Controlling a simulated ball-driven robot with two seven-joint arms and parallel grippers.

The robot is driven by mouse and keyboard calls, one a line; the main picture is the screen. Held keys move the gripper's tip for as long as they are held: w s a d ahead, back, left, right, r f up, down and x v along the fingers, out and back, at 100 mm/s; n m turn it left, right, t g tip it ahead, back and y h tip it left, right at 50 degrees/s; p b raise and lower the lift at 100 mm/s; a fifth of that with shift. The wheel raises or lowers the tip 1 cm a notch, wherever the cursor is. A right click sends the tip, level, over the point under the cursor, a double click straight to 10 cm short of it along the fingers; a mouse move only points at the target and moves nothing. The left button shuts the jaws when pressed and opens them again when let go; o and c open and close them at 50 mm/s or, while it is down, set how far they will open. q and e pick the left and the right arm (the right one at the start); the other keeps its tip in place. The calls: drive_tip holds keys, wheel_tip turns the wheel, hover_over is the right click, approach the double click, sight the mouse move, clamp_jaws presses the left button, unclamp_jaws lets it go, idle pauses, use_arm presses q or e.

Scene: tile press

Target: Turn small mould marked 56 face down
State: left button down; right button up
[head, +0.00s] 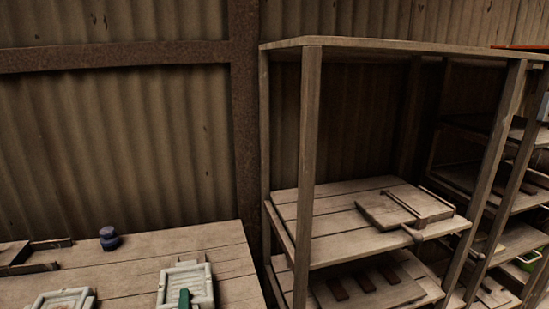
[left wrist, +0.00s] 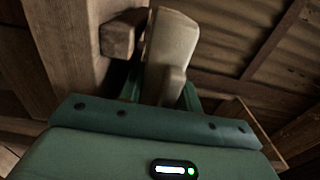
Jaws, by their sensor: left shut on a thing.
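A small pale mould (head: 187,276) is at the right end of the wooden table in the head view, with its recessed, ribbed face showing. The green tip of my left gripper (head: 184,298) is at its near part. In the left wrist view, my left gripper (left wrist: 165,90) is shut on a pale mould (left wrist: 172,45), seen edge-on between the green fingers. No number can be read on it, and whether it touches the table is unclear. My right gripper is not in view.
Another pale mould (head: 62,300) lies left on the table (head: 130,272). A dark blue knobbed object (head: 109,239) and dark wooden pieces (head: 30,257) are farther back. A wooden shelf rack (head: 312,170) stands right of the table. A brown block (left wrist: 120,35) is close to the held mould.

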use_arm(q)
drive_tip(key=shift+r+p, duration=1.65)
drive_tip(key=shift+r, duration=0.85)
drive_tip(key=shift+m+h, duration=0.3)
drive_tip(key=shift+h, duration=0.3)
drive_tip(key=r, duration=0.2)
drive_tip(key=d+r, duration=0.1)
drive_tip(key=r, duration=0.1)
drive_tip(key=shift+d+r, duration=0.2)
drive_tip(key=shift+r, duration=0.15)
drive_tip(key=s+r+m+h, duration=0.1)
drive_tip(key=s+r, duration=0.1)
drive_tip(key=s, duration=0.4)
drive_tip(key=s+a+r+m+h, duration=0.1)
drive_tip(key=s+r, duration=0.2)
drive_tip(key=s, duration=0.3)
drive_tip(key=s+r+h, duration=0.1)
drive_tip(key=s+r, duration=0.1)
drive_tip(key=s, duration=0.3)
drive_tip(key=s+f, duration=0.3)
drive_tip(key=s, duration=0.2)
drive_tip(key=shift+s+a+m+t+h, duration=0.15)
drive_tip(key=shift+a+m+t+h, duration=0.15)
drive_tip(key=shift+h, duration=0.1)
